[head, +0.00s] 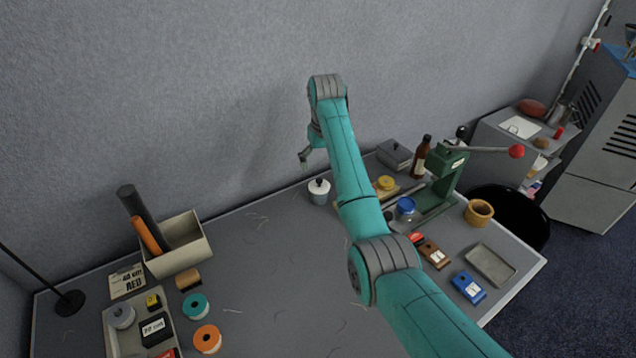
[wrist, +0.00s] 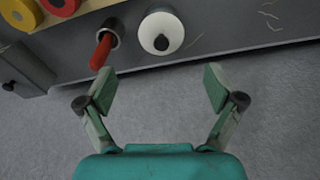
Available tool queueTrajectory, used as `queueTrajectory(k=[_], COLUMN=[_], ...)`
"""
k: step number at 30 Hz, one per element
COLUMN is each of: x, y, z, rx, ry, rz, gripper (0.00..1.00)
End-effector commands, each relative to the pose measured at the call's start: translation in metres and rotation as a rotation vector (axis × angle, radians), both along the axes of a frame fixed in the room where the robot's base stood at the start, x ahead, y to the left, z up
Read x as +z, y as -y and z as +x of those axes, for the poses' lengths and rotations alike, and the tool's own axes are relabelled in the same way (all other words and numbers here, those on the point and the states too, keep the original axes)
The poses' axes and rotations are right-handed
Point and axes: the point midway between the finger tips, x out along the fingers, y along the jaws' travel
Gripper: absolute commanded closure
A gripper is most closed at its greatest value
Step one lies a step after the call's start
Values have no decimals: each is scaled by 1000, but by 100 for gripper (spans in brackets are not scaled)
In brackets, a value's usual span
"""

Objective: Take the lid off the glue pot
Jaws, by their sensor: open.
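The glue pot (head: 319,197) stands upright near the table's back edge, left of my arm. Its round white lid (head: 319,186) with a dark knob is on it. In the wrist view the white lid (wrist: 152,38) shows from above, near the top middle. My gripper (head: 304,156) is open and empty, above and behind the pot in the head view. In the wrist view the gripper (wrist: 160,82) has its fingers spread wide, below the lid in the picture and apart from it.
A cup with a red-handled thing (wrist: 104,48) stands close left of the pot in the wrist view. A grey box (head: 395,153), brown bottle (head: 421,158) and green press (head: 445,172) stand to the right. A beige bin (head: 178,259) stands left. Scattered threads lie on the otherwise clear table between.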

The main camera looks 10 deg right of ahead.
Motion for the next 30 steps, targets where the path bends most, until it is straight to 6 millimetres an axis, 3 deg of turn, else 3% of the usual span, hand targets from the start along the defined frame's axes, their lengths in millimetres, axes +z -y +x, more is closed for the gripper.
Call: queueTrajectory(k=[3, 11, 19, 29, 30], x=[-15, -33, -69, -76, -76], y=[0, -1, -3, -3, -3], z=[2, 3, 5, 6, 6], rx=[0, 0, 0, 0, 0], ry=[-1, 0, 0, 2, 2], rz=[0, 0, 0, 0, 0], gripper=[8, 8, 8, 8, 13])
